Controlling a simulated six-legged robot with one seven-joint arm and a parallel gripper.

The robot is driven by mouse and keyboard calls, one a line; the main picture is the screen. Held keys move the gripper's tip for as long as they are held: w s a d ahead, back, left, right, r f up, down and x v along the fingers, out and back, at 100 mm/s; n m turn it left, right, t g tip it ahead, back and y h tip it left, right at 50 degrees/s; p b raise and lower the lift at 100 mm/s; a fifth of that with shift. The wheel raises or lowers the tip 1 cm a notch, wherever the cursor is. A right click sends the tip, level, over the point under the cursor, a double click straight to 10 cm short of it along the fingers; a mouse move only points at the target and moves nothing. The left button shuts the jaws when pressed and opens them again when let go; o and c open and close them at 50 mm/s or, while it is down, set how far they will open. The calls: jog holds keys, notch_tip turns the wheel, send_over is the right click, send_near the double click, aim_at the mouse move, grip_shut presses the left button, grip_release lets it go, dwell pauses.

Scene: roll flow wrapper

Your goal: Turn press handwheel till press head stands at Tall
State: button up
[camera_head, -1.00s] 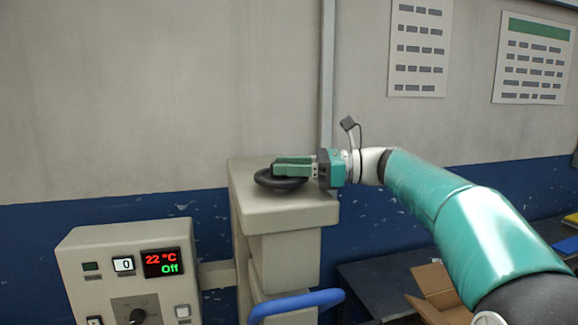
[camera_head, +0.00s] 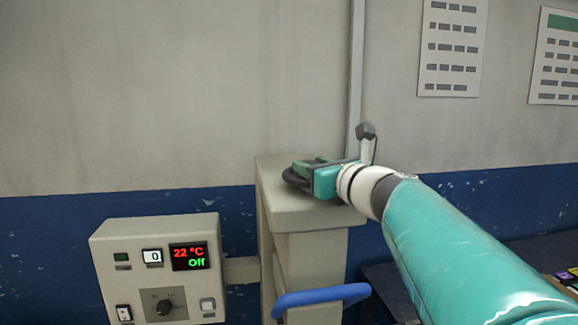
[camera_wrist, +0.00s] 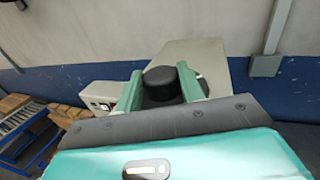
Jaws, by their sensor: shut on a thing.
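The black press handwheel (camera_head: 293,178) lies flat on top of the beige press column (camera_head: 272,205). My gripper (camera_head: 312,172) reaches over it from the right and hides most of it. In the wrist view the two green fingers of my gripper (camera_wrist: 160,90) are shut on the handwheel's black round hub (camera_wrist: 161,80), one on each side. The wheel's rim is mostly hidden there. The press head and any Tall mark cannot be made out.
A control box (camera_head: 155,235) with a lit display reading 22 °C and Off stands left of the column. A blue curved handle (camera_head: 322,295) sticks out low on the column. The wall is close behind. Cardboard boxes (camera_wrist: 65,113) show at left in the wrist view.

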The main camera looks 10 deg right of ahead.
jog(key=shift+a+f+m+t+h, duration=0.1)
jog(key=shift+m+t+h, duration=0.15)
jog(key=shift+m+h, duration=0.75)
jog(key=shift+a+f+m+t+h, duration=0.1)
jog(key=shift+m+t+h, duration=0.15)
jog(key=shift+m+h, duration=0.7)
jog(key=shift+n+h, duration=0.25)
jog(key=shift+h, duration=0.4)
jog(key=shift+r, duration=0.1)
jog(key=o, duration=1)
jog(key=shift+s+a+r, duration=0.1)
jog(key=shift+s, duration=0.25)
jog(key=s, duration=1.3)
jog(key=shift+s+d, duration=0.1)
jog(key=shift+d, duration=0.25)
jog(key=shift+c, duration=0.2)
